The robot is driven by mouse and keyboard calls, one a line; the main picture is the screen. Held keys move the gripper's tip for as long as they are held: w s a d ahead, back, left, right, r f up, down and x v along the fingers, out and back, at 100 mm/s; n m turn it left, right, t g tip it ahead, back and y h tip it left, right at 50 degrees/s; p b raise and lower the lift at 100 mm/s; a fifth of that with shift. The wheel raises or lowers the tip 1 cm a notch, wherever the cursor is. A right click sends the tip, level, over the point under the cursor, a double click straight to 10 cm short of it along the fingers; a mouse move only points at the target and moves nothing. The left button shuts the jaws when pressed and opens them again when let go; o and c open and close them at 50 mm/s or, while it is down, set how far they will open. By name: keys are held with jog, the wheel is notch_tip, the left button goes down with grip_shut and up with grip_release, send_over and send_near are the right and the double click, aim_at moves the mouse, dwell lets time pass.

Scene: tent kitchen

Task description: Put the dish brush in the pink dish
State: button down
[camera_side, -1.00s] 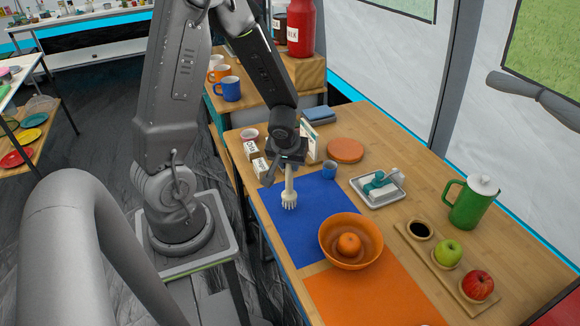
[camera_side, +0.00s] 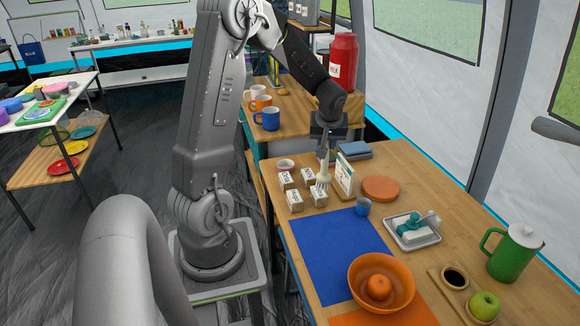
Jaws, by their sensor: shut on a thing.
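My gripper (camera_side: 325,150) is shut on the dish brush (camera_side: 323,178) and points down over the back part of the wooden table. The brush is pale, with its bristle head hanging lowest, and its upper handle is hidden in the jaws. It appears among the small labelled white blocks, beside an upright card; its exact height over the table is hard to tell. The small pink dish (camera_side: 286,165) sits at the table's back left corner, to the left of the brush and a little farther back.
Labelled white blocks (camera_side: 294,201) and the upright card (camera_side: 344,176) stand close around the brush. The blue mat (camera_side: 335,250) is bare in front.

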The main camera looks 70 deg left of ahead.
jog(key=s+a+f+n+g, duration=0.1)
jog(key=s+a+n+g, duration=0.2)
jog(key=a, duration=1)
jog(key=s+a+f+n, duration=0.2)
jog(key=a+n, duration=0.3)
jog(key=a, duration=0.8)
notch_tip(320, 180, down, 7)
jog(key=shift+a+f+n, duration=0.15)
jog(key=shift+a+n, duration=0.15)
jog(key=shift+f, duration=0.15)
jog(key=c, duration=1)
grip_release()
jog(key=shift+o, duration=0.2)
